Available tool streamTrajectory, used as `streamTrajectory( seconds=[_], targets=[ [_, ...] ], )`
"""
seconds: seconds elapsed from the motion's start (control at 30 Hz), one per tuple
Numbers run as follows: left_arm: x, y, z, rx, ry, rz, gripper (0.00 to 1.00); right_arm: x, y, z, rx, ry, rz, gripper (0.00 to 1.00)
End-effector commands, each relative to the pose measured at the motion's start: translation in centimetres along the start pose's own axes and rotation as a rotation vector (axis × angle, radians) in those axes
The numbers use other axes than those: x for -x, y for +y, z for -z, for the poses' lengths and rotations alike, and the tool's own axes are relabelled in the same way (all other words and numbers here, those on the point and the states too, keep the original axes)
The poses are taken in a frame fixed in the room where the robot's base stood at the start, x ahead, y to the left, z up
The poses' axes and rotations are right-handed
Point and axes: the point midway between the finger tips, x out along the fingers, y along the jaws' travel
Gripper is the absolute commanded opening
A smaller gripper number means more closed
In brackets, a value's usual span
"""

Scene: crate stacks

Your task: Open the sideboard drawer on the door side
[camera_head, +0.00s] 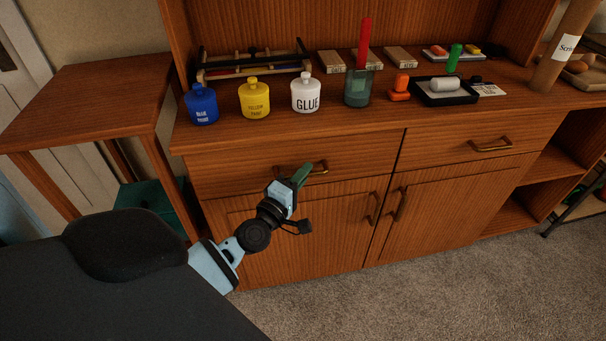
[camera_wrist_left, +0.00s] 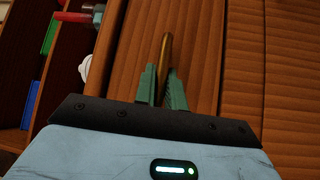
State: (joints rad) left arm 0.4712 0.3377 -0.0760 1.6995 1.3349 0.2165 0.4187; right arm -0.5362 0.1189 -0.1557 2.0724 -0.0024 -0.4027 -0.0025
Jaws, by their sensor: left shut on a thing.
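The wooden sideboard (camera_head: 300,225) has two drawers side by side under its top. The left drawer (camera_head: 235,174), on the side of the pale door (camera_head: 22,60), looks flush with the front. Its brass bar handle (camera_head: 320,169) also shows in the left wrist view (camera_wrist_left: 165,48), between the green fingers. My left gripper (camera_head: 302,176) is shut on this handle, and the fingers hide part of it. The right drawer (camera_head: 450,147) looks shut, with its own brass handle (camera_head: 492,146) free. My right gripper is not in view.
On the top stand a blue paint pot (camera_head: 202,104), a yellow pot (camera_head: 254,98), a white glue pot (camera_head: 305,93), a glass jar (camera_head: 357,88) and a black tray (camera_head: 445,97). Two cupboard doors with handles lie below the drawers. Carpet (camera_head: 430,290) in front is clear.

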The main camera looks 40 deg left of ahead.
Motion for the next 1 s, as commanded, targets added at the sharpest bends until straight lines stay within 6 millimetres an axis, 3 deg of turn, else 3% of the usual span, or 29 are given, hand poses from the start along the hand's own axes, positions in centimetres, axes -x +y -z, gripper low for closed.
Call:
streamTrajectory(
  seconds=[0.27,0.47,1.0],
  targets=[
    [0.2,0.1,-0.2,0.0,0.0,0.001,0.0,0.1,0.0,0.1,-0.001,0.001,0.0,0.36],
    [1.7,0.6,-1.7,0.002,0.0,0.001,0.0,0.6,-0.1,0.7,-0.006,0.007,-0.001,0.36],
    [11.1,3.0,-11.0,0.004,0.001,0.002,0.0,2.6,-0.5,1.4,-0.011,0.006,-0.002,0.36]
  ],
)
